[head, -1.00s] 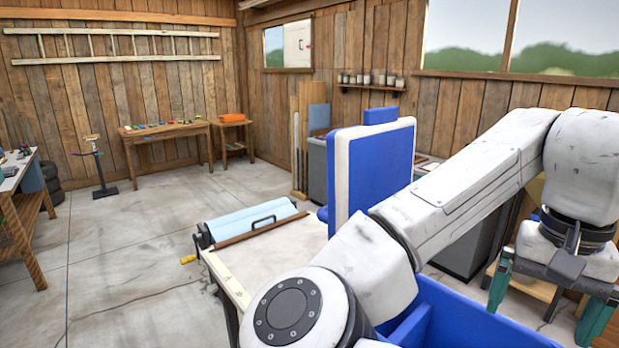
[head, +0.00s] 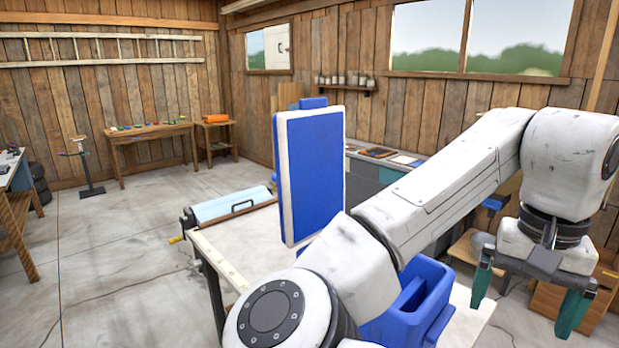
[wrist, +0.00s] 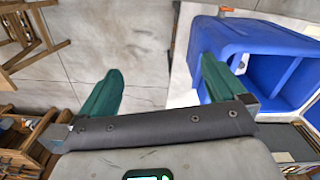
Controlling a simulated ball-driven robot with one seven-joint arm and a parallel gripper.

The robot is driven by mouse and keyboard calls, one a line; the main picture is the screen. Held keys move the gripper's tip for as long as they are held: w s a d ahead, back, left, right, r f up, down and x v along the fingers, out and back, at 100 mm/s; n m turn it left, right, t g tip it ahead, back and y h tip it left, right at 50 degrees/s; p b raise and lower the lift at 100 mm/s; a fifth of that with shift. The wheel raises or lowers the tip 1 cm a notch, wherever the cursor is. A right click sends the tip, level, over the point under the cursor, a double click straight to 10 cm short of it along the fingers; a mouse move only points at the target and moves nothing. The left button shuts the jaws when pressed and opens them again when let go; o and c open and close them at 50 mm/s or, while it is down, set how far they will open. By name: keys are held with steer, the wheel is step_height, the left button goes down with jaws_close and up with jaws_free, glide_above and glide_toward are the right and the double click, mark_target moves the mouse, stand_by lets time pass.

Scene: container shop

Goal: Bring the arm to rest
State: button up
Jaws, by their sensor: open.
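My gripper (head: 527,301) hangs at the right of the head view, below the bent white arm. Its two green fingers are spread wide apart with nothing between them. A blue bin (head: 415,290) with inner compartments stands behind the arm's near joint. It also shows in the wrist view (wrist: 225,45), at upper right, close beside the right finger in the picture; I cannot tell whether they touch.
A blue and white panel (head: 318,170) stands upright near the middle. A work table (head: 205,252) and a light blue roller (head: 230,203) lie left of it. A grey counter (head: 362,182) runs along the right wall. Wooden stools or crates (head: 590,300) stand near my gripper. Floor at left is open.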

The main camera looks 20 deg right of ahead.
steer(key=d+f+h, duration=0.6)
steer(key=d, duration=0.2)
step_height(320, 180, down, 9)
steer(key=w+n+t+h, duration=0.1)
steer(key=w+n+t, duration=0.15)
steer(key=n, duration=0.25)
steer(key=s+a+f+n+y, duration=0.2)
steer(key=s+a+f, duration=0.6)
steer(key=f, duration=0.4)
steer(key=s+a+f+n+g+y, duration=0.1)
steer(key=s+a+f+n+y, duration=0.2)
steer(key=s+a+f, duration=0.5)
steer(key=a+f+y, duration=0.1)
steer(key=a+f, duration=0.2)
steer(key=shift+s+f+y+b, duration=0.2)
steer(key=shift+f+y+b, duration=0.2)
steer(key=shift+w+g, duration=0.15)
steer(key=shift+g, duration=0.1)
